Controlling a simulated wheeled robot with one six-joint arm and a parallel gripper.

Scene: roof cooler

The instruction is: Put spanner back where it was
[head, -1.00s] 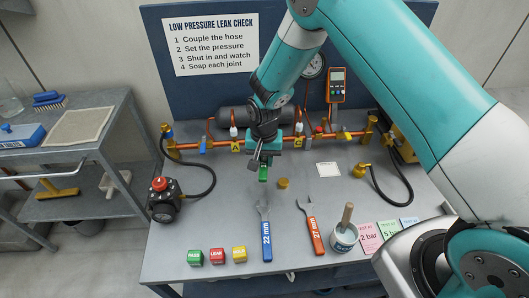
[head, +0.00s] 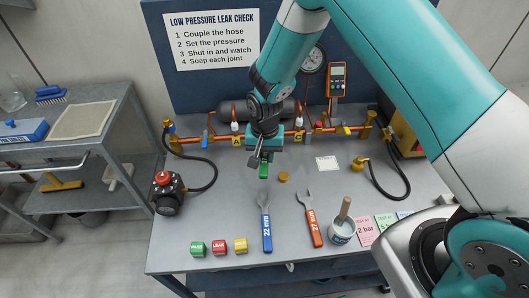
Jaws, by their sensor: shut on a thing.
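My gripper (head: 262,162) is above the middle of the bench, in front of the copper pipe. It is shut on a small green thing (head: 263,171) with a grey part beside it. It may be a green-handled spanner seen end-on, but most of it is hidden. A blue 22 mm spanner (head: 266,228) lies on the bench nearer to me, its open jaw away from me. An orange 27 mm spanner (head: 313,224) lies to its right, also jaw away. Both lie free of the gripper.
A copper pipe (head: 188,141) with valves crosses the back. A brass cap (head: 283,177) lies right of the gripper. Green, red and yellow blocks (head: 219,247) and a pot with a brush (head: 341,231) stand in front. A black pump (head: 167,200) with hose is at left.

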